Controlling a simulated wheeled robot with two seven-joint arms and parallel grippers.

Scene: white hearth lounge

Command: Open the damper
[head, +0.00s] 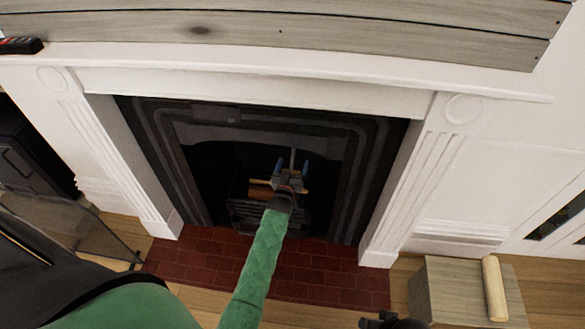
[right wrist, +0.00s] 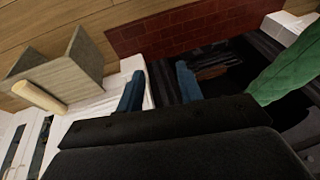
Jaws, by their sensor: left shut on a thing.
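The fireplace (head: 250,120) has a dark metal surround and a dark opening. My left arm reaches into the opening, and my left gripper (head: 292,167) has its blue fingers on either side of a thin grey upright bar (head: 293,156), which looks like the damper handle. The gripper is shut on it. The damper plate itself is hidden in the dark. My right gripper (right wrist: 158,88) is open and empty, with its blue fingers apart in the right wrist view. Only a dark part of it shows at the bottom edge of the head view.
Logs (head: 262,190) lie in a grate (head: 250,212) beneath my left gripper. A red brick hearth (head: 320,275) lies in front. A wooden box (head: 450,290) with a pale roller-like piece (head: 494,288) stands at the right. The white mantel (head: 300,75) overhangs the opening.

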